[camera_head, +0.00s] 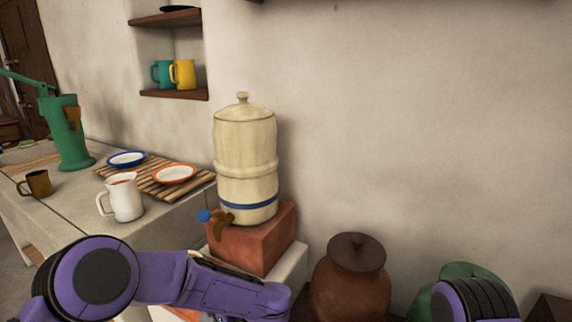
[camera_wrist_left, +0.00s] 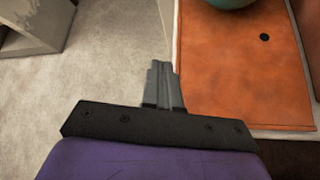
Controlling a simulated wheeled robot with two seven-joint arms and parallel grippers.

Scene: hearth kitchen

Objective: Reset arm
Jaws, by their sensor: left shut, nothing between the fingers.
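My left arm, purple, comes in from the lower left in the head view and reaches across the bottom of the picture. Its fingers are hidden there. In the left wrist view my left gripper (camera_wrist_left: 162,84) has its two grey fingers together, with nothing between them. They show above the pale floor (camera_wrist_left: 95,90), beside an orange panel (camera_wrist_left: 235,75) on the right. A purple part of my right arm shows at the lower right of the head view; its gripper is out of the picture.
A cream water dispenser (camera_head: 245,150) stands on a red block (camera_head: 262,242). A lidded brown pot (camera_head: 350,280) is to its right. The counter (camera_head: 65,205) at left holds a white mug (camera_head: 124,200), a brown mug (camera_head: 38,183), plates and a green pump (camera_head: 70,135).

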